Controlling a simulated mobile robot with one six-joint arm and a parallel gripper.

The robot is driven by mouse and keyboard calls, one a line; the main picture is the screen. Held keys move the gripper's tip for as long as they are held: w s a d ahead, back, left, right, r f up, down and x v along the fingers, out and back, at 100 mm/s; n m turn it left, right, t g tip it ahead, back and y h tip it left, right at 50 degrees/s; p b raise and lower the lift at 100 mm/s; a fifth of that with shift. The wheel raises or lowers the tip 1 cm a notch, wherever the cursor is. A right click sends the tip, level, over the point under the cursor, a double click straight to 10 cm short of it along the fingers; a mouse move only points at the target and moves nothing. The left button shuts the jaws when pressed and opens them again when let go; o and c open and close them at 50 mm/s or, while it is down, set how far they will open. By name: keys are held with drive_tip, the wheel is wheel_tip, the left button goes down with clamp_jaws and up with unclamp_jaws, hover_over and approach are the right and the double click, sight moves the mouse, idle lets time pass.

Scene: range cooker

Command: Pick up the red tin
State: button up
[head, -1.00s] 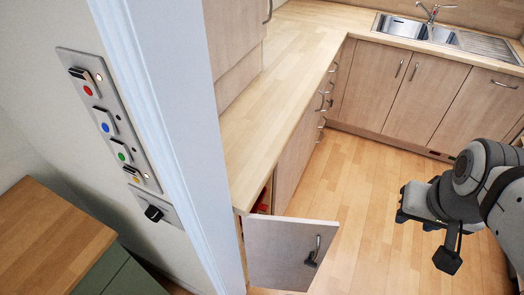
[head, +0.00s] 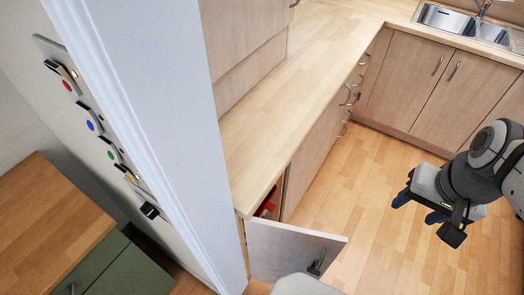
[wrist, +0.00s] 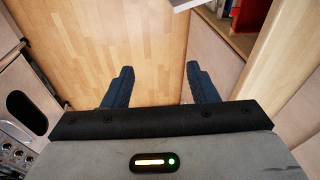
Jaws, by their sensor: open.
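Something red (head: 266,205), which may be the red tin, shows in part inside the open cabinet under the counter's near end. The cabinet's side and door hide the rest. Red also shows at the top right of the wrist view (wrist: 251,14), cut off by the frame edge, and its shape is unclear. My gripper (wrist: 160,72) is open and empty, with its two dark blue fingers apart over the wooden floor. In the head view my gripper (head: 418,208) is out to the right of the cabinet, well away from the red thing.
The cabinet door (head: 290,250) stands open into the floor space. A white wall post (head: 150,130) is left of the counter (head: 270,110). Sink cabinets (head: 440,95) line the back. The wooden floor (head: 375,200) between is clear.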

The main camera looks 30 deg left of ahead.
sight(274, 208)
drive_tip(key=w+a+f+m+g+y+b, duration=0.35)
drive_tip(key=a+f+y, duration=0.25)
drive_tip(key=a+f, duration=0.45)
drive_tip(key=w+a+f+m+g+y+b, duration=0.25)
drive_tip(key=a+f+g+y, duration=0.25)
drive_tip(key=a+f, duration=0.5)
drive_tip(key=w+a+f+m+t+y+b, duration=0.15)
drive_tip(key=f+m+t+y, duration=0.35)
drive_tip(key=f, duration=0.7)
drive_tip(key=w+a+f+m+t+y+b, duration=0.1)
drive_tip(key=w+a+f+m+t, duration=0.15)
drive_tip(key=f+m, duration=0.75)
drive_tip(key=a+f+n, duration=0.1)
drive_tip(key=a, duration=0.1)
drive_tip(key=a+n+p, duration=0.1)
drive_tip(key=a, duration=0.2)
drive_tip(key=a+f+p, duration=0.1)
drive_tip(key=a, duration=0.1)
drive_tip(key=shift+s+a+f+n, duration=0.3)
drive_tip(key=shift+s+n, duration=0.05)
drive_tip(key=shift+n, duration=0.05)
clamp_jaws()
